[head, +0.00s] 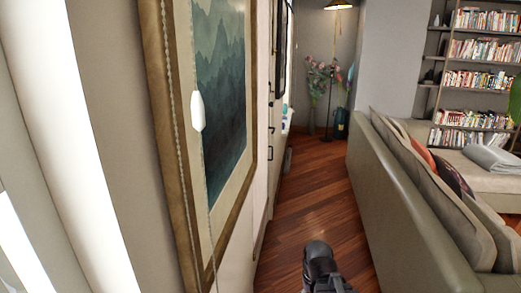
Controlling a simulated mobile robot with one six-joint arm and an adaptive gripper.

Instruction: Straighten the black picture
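A narrow dark-framed piece (282,48) shows edge-on, farther along the left wall. It could be the black picture, but the steep angle hides its face and I cannot tell whether it is tilted. Much nearer on the same wall hangs a large picture in a brown-gold wooden frame (158,75), with layered teal mountains. A dark, rounded part of my arm rises from the bottom edge, right of the large picture and apart from it. My gripper's fingers do not show.
A bead cord with a white weight (197,111) hangs before the large picture. A wooden-floor aisle (312,205) runs between the wall and a grey-green sofa (400,215). A floor lamp (339,5) and flower vase stand at the far end; bookshelves (482,50) stand right.

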